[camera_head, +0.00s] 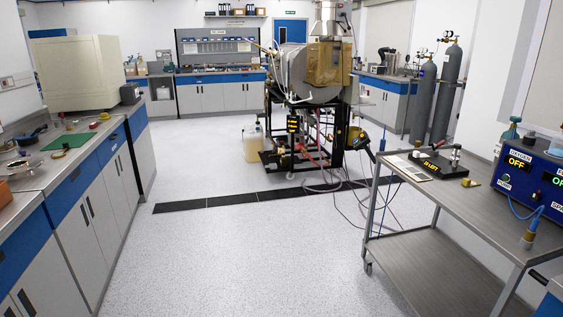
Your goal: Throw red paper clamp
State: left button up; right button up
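I cannot make out a red paper clamp for certain. The left bench (100,150) carries several small items, some reddish, too small to identify. A green mat (69,145) lies among them, with a round metal dish (22,165) nearer to me. A reddish-brown block (5,191) shows at the left picture edge. Neither of my grippers is in view.
A metal cart (431,257) stands at the right, with a black device (437,164) and a blue control box (527,173) on it. The burner rig (311,75) stands ahead behind a black floor grate (233,199). Hoses trail beside it. The middle floor is clear.

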aim_at(442, 142)
jog(key=i+u, duration=0.3)
jog(key=i, duration=1.75)
jog(key=i+z, duration=0.2)
jog(key=i, duration=0.35)
jog(key=i+z, duration=0.2)
jog(key=i, duration=0.4)
jog(key=i+j+z, duration=0.2)
jog(key=i, duration=0.35)
jog(key=i+j+z, duration=0.25)
jog(key=i, duration=0.3)
jog(key=i+z, duration=0.35)
jog(key=i, duration=0.55)
jog(key=i+j+z, duration=0.15)
jog(key=i+z, duration=0.15)
jog(key=i, duration=0.6)
jog(key=i+z, duration=0.25)
jog(key=z, duration=0.15)
jog(key=i+z, duration=0.35)
jog(key=i+j+z, duration=0.1)
jog(key=z, duration=0.3)
jog(key=i+j+z, duration=0.2)
jog(key=z, duration=0.2)
